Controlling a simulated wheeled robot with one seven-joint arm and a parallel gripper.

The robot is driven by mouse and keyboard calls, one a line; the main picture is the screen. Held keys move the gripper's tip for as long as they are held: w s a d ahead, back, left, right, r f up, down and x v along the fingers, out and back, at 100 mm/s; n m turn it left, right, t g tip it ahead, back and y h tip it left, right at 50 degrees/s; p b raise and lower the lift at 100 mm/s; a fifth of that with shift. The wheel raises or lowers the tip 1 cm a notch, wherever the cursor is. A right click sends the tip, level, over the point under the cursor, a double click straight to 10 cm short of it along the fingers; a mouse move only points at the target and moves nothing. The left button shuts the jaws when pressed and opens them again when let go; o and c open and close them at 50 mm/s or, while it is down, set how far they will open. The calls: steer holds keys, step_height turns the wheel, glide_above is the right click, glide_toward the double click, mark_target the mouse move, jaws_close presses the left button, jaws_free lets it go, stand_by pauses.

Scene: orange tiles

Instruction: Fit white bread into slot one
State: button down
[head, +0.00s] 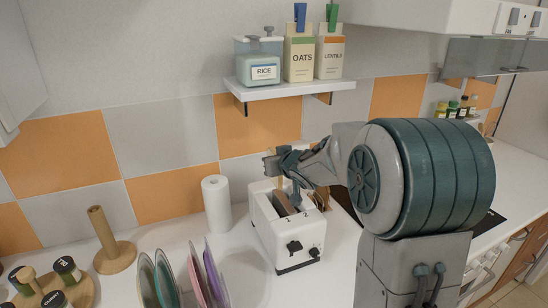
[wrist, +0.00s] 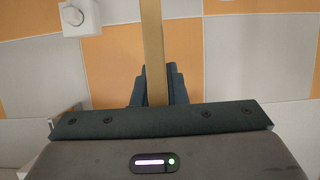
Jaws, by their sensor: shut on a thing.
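The white toaster (head: 282,252) stands on the counter in the head view, with slots on top and two dark knobs on its front. My gripper (head: 284,163) is above the toaster, seen side-on. A darker brown piece (head: 283,204) shows in the slot area.
A paper towel roll (head: 217,204) stands left of the toaster. A rack of colored plates (head: 185,278) is at the front left, beside a wooden holder (head: 110,245). A shelf (head: 290,91) with food containers hangs above.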

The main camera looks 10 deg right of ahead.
steer(key=shift+s+d, duration=0.2)
steer(key=shift+f, duration=0.2)
steer(key=b, duration=0.5)
glide_above(277, 198)
steer(key=s, duration=0.3)
steer(key=f, duration=0.3)
steer(key=a+f, duration=0.1)
steer(key=f, duration=0.1)
steer(key=shift+f, duration=0.25)
steer(key=shift+f+b, duration=2.55)
steer(key=shift+f, duration=1.05)
stand_by(0.6)
steer(key=c, duration=1.4)
jaws_free()
steer(key=shift+d, duration=0.15)
steer(key=shift+o, duration=0.2)
steer(key=shift+f, duration=0.1)
steer(key=shift+s, duration=0.15)
